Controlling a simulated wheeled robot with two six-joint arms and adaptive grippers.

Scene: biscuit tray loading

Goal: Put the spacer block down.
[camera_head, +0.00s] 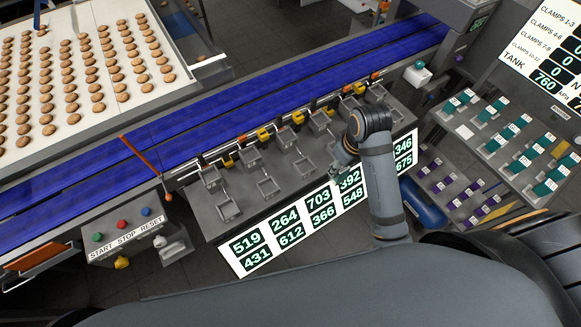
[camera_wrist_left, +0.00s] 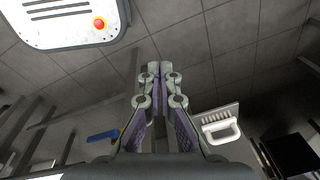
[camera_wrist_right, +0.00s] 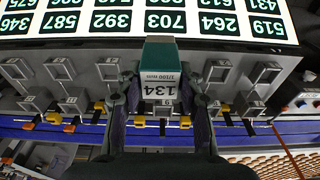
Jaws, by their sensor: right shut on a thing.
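The spacer block (camera_wrist_right: 161,66) is teal with a white label reading 134 and 1/100 mm. In the right wrist view it sits upright between the fingers of my right gripper (camera_wrist_right: 160,95), which is shut on it. In the head view my right gripper (camera_head: 342,166) is over the front of the clamp bench, beside the number display. My wrist hides most of it there, and the block cannot be made out clearly. My left gripper (camera_wrist_left: 155,70) is shut and empty over the floor, its fingertips together; it is not visible in the head view.
Several metal clamp holders (camera_head: 266,186) line the bench along the blue conveyor (camera_head: 250,98). The lit number display (camera_head: 290,232) runs along the bench front. A rack of teal blocks (camera_head: 517,125) and lower purple ones (camera_head: 468,192) stand at right. A START/STOP/RESET box (camera_head: 125,238) is at left.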

